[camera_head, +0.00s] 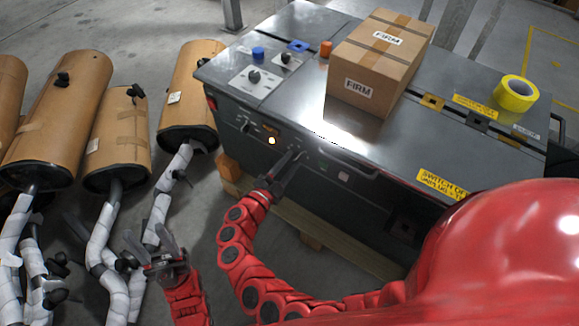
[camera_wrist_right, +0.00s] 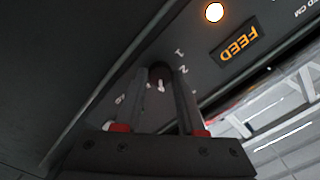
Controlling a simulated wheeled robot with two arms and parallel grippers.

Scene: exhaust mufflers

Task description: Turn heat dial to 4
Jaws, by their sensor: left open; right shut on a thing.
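The dark heat dial (camera_wrist_right: 160,76) sits between the fingers of my right gripper (camera_wrist_right: 162,85) in the right wrist view. A small white mark shows on the dial, toward the bottom of the picture. Printed numbers 1 and 2 show just right of it, and a partly covered mark shows at left. My right gripper (camera_head: 294,160) also shows in the head view, shut on the dial at the machine's front panel, hiding the dial there. My left gripper (camera_head: 155,253) is open and empty, low at left, away from the machine (camera_head: 240,108).
An orange FEED label (camera_wrist_right: 240,39) and a lit round lamp (camera_wrist_right: 214,12) are near the dial. On the machine top are a carton (camera_head: 370,72) and a yellow tape roll (camera_head: 515,93). Several wrapped mufflers (camera_head: 120,140) with pipes stand left of the machine.

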